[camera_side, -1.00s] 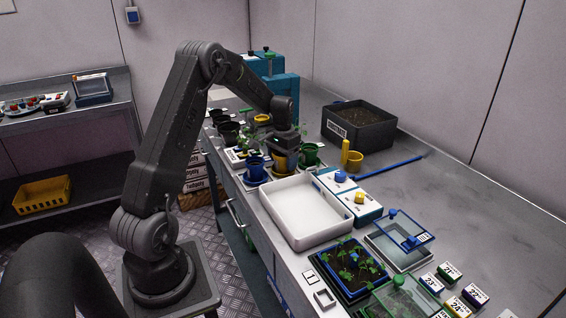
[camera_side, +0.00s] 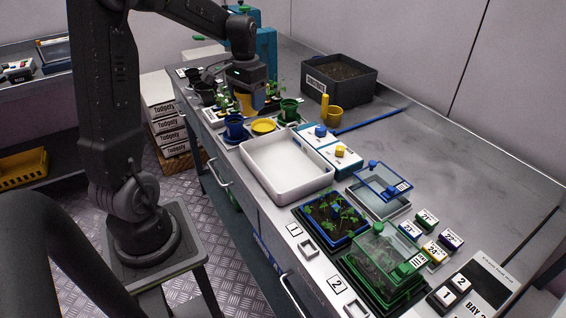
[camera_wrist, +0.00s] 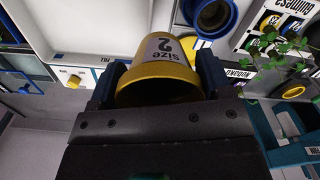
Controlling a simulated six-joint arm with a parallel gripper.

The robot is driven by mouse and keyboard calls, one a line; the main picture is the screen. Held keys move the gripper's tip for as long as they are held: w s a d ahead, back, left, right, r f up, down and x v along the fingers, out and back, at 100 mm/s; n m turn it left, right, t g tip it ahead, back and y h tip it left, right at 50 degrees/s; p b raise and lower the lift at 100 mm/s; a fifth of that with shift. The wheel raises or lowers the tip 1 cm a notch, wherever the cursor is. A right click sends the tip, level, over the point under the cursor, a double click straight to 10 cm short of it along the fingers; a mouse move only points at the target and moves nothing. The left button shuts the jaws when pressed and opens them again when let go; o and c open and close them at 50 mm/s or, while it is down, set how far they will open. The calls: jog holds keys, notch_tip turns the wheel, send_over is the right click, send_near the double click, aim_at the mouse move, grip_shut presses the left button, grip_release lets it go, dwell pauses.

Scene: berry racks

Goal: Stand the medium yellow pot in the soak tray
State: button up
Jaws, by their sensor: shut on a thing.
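The yellow pot (camera_side: 244,104), labelled "size 2" in the wrist view (camera_wrist: 160,60), is between the fingers of my gripper (camera_side: 250,88). My gripper is shut on it, with a finger on each side in the wrist view (camera_wrist: 157,82). The pot is held above and a little behind the yellow saucer (camera_side: 264,126), which is bare. The soak tray (camera_side: 284,189), white and shallow, stands in front of the saucers and is empty. Its pale surface also shows at the upper left in the wrist view (camera_wrist: 76,24).
A blue pot (camera_side: 235,124) and a green pot (camera_side: 289,109) stand on saucers either side of the yellow saucer. Boxes with a blue knob (camera_side: 320,131) and a yellow knob (camera_side: 340,151) line the tray's right side. A seedling tray (camera_side: 333,217) lies in front.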

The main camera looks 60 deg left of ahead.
jog(key=s+d, duration=0.4)
send_over(284, 169)
notch_tip(284, 169, down, 7)
jog(key=shift+f, duration=2.2)
jog(key=shift+f, duration=0.2)
jog(key=o, duration=0.9)
jog(key=shift+o, duration=0.2)
